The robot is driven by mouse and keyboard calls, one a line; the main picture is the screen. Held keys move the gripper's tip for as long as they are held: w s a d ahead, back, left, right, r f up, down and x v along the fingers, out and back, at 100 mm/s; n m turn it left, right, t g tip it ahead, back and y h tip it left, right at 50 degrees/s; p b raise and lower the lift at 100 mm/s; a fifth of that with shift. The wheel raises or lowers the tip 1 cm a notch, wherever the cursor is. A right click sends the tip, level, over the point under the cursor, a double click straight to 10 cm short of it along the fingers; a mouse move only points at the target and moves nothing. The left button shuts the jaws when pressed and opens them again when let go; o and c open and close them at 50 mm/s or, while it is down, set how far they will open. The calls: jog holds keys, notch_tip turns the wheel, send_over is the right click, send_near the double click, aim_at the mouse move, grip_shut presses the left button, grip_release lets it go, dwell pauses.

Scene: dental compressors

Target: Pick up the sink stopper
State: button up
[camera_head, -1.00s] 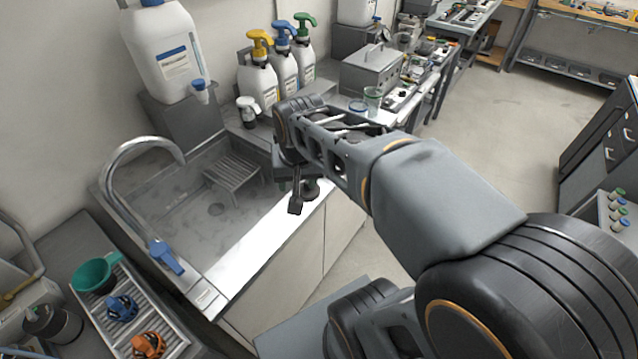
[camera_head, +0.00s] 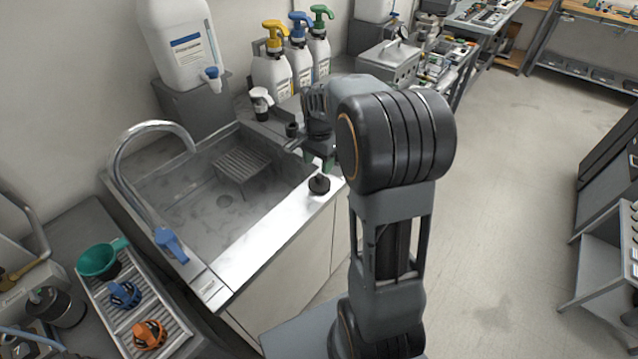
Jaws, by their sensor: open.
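The sink stopper, a small black round piece with a knob on top (camera_head: 319,184), sits on the front metal rim of the sink (camera_head: 262,235), near its right end. My gripper (camera_head: 311,152) is open and empty. It appears just behind and above the stopper, apart from it in the picture. My arm hides part of the gripper, and its exact height over the rim is hard to tell.
The sink basin holds a small grey rack (camera_head: 242,165). A curved faucet (camera_head: 150,130) with a blue handle stands at the left.

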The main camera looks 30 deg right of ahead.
aim_at(320, 175)
jog(key=shift+s+d+f, duration=0.1)
jog(key=shift+s+f, duration=0.05)
jog(key=shift+f, duration=2.9)
grip_shut()
jog(key=shift+r, duration=0.1)
